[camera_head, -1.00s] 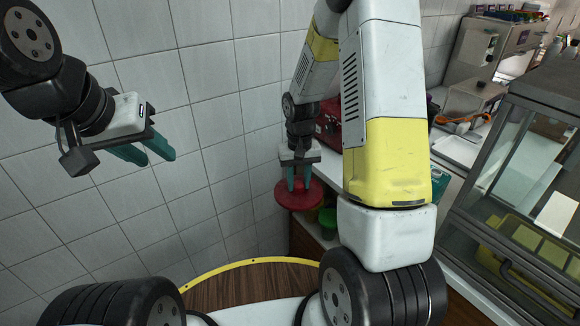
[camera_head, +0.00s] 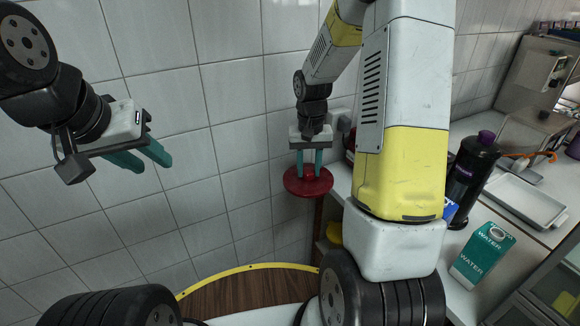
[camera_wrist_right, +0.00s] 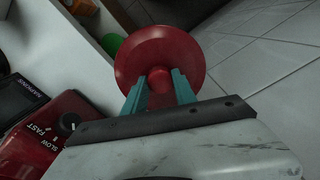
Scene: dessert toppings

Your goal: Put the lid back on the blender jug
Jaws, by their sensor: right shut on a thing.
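The round red lid (camera_head: 308,183) hangs in the air beside the left end of the counter, against the tiled wall. My right gripper (camera_head: 309,172) is shut on the knob of this lid. In the right wrist view the lid (camera_wrist_right: 150,50) lies beyond the teal fingers (camera_wrist_right: 160,88), which hold its knob from both sides. A red blender base (camera_wrist_right: 30,135) with a dial and SLOW/FAST marks shows at the lower left there. I cannot make out the jug. My left gripper (camera_head: 142,158) is empty, in front of the wall at the left, with its fingers apart.
On the counter stand a dark bottle with a purple cap (camera_head: 472,172), a teal WATER carton (camera_head: 483,255) and a metal tray (camera_head: 525,200). A yellow thing (camera_head: 334,233) sits on a shelf below the counter. My right arm hides part of the counter.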

